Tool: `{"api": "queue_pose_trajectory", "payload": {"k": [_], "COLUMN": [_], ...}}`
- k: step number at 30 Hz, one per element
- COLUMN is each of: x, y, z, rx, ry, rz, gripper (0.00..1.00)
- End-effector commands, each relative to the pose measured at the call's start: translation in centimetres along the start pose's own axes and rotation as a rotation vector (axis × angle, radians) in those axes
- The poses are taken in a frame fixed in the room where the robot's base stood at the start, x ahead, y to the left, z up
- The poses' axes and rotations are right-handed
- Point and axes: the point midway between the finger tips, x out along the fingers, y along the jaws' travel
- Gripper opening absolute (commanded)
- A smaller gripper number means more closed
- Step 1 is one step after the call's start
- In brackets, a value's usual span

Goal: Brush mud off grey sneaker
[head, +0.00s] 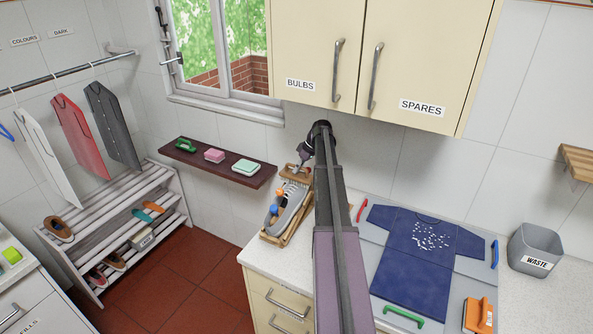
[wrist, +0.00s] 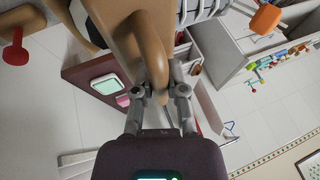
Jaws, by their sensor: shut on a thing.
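The grey sneaker (head: 293,205) lies on a slatted wooden rack (head: 268,238) at the left end of the white counter. Orange and blue rounded pieces show at its left side. My gripper (head: 302,165) is just behind the sneaker's far end and is shut on a brown wooden brush (head: 290,173). In the wrist view the brush (wrist: 128,35) looms large, with its handle between my fingers (wrist: 160,92). I cannot tell whether the brush touches the sneaker. No mud can be made out at this size.
A dark wall shelf (head: 222,168) with a green-handled brush, pink and mint blocks is left of my gripper. Cupboards (head: 375,55) hang above. A blue shirt (head: 415,260) with white bits lies on a grey board, right of my arm. A waste bin (head: 537,250) stands farther right.

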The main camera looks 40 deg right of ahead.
Motion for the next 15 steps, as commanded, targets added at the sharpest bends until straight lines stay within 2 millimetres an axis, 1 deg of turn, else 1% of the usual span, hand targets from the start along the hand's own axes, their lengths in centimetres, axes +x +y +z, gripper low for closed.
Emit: {"api": "queue_pose_trajectory", "payload": {"k": [1, 7, 15], "x": [-0.2, -0.6, -0.8], "y": [0.5, 1.6, 2.1], "z": [-0.1, -0.3, -0.3], "rx": [0.001, 0.0, 0.0], "ry": [0.0, 0.0, 0.0], "rz": [0.002, 0.001, 0.0], "gripper": [0.0, 0.0, 0.0]}}
